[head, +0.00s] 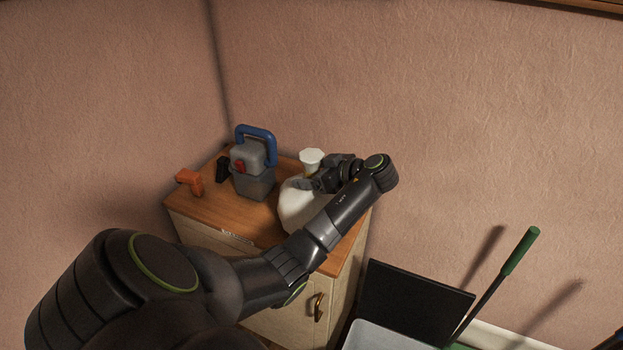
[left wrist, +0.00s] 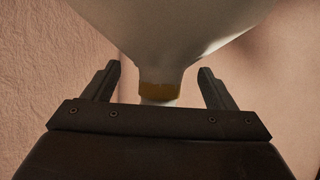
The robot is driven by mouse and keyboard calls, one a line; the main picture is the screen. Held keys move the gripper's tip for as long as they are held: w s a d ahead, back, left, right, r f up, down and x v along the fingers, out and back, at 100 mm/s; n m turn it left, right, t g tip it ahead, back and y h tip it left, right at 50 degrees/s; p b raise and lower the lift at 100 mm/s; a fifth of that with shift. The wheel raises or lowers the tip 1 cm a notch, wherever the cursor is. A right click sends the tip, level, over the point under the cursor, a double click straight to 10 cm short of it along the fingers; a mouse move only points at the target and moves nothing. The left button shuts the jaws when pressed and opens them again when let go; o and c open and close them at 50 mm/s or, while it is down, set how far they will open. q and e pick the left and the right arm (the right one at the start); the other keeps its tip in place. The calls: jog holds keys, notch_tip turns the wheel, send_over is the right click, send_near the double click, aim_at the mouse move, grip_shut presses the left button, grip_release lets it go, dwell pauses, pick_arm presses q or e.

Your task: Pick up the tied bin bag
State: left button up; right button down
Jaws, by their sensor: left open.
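The tied bin bag (head: 299,208) is a white, rounded bag standing on the wooden top of a cabinet. My left arm reaches across to the bag from the right side. In the left wrist view, the bag (left wrist: 165,30) narrows to a neck with the yellow-brown tie (left wrist: 160,90). The neck lies between the two open fingers, with a gap on each side. My gripper and arm hide part of the bag in the head view. My right gripper is not seen.
The cabinet top (head: 222,222) also carries a grey caddy (head: 254,180) with a blue handle, left of the bag, and an orange tool (head: 190,181) near the left edge. Walls close off the back and left. A dark panel (head: 414,303) and green-handled tool (head: 520,252) stand at right.

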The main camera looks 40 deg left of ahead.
pick_arm(q)
jog(key=shift+a+f, duration=0.25)
jog(key=shift+a, duration=0.15)
jog(key=shift+d, duration=0.1)
jog(key=shift+c, duration=0.4)
